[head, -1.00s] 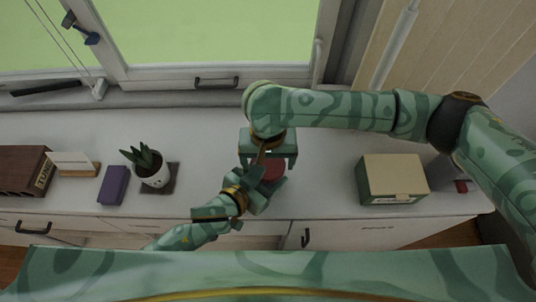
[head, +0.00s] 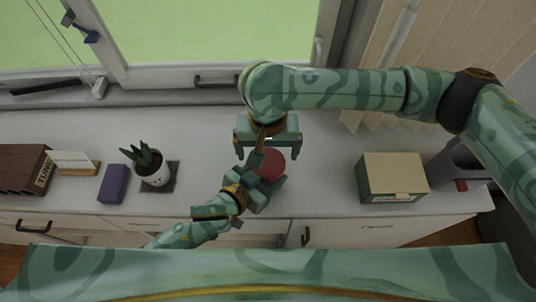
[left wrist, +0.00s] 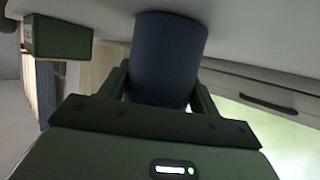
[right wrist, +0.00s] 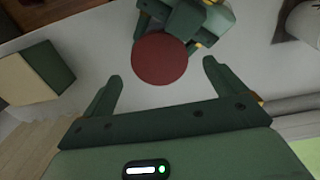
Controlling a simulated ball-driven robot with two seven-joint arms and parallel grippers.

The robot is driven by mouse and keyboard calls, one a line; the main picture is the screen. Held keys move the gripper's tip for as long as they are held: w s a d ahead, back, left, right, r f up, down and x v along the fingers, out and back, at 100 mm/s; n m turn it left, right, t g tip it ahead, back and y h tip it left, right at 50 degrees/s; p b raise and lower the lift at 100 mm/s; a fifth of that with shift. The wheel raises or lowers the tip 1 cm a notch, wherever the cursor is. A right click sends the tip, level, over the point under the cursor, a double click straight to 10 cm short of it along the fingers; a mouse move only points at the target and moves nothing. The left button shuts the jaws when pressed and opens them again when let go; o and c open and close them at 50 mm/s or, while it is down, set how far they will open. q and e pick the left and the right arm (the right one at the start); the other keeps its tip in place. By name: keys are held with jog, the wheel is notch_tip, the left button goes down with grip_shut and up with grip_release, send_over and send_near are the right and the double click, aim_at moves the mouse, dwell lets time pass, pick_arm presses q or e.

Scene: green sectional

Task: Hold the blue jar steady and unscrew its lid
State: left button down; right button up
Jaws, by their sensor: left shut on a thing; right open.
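The blue jar (left wrist: 168,60) stands on the white counter in the left wrist view, between my left gripper's fingers. My left gripper (left wrist: 162,92) is shut on its body. The red lid (head: 271,164) shows from above in the head view, at the left gripper's fingers, and hides most of the jar there. My right gripper (head: 268,148) is open and empty, on the window side of the lid. In the right wrist view the lid (right wrist: 158,59) lies just beyond and between the spread fingertips, apart from them. The left wrist view does not show the lid.
A cream and green box (head: 393,178) stands to the right on the counter (head: 330,150). To the left are a potted plant (head: 152,170), a purple box (head: 113,184), a small white card (head: 74,161) and a brown box (head: 22,168). The window handle (head: 217,80) is behind.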

pick_arm(q)
jog(key=shift+c, duration=1.3)
grip_release()
